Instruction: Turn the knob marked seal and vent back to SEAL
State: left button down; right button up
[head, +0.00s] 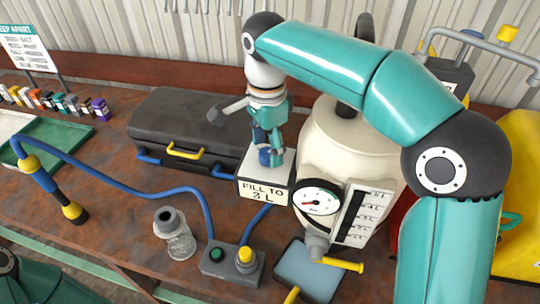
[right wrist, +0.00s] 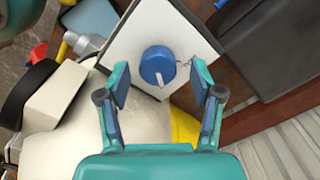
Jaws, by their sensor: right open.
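The blue knob (right wrist: 157,66) sits on the white top face of a box (head: 265,184) whose front reads "FILL TO 3 L". In the right wrist view a pale pointer on the knob points toward the bottom of the picture. Small dark marks lie beside the knob, too small to read. My right gripper (right wrist: 160,84) is open, its two fingers spread on either side below the knob in that view, with no visible contact. In the head view the right gripper (head: 268,145) points down over the box and partly hides the knob. My left gripper is out of view.
A cream tank (head: 335,150) with a dial gauge (head: 316,203) and level scale stands right of the box. A black case (head: 185,125) lies behind left.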

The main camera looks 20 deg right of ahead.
jog(key=shift+f, duration=0.55)
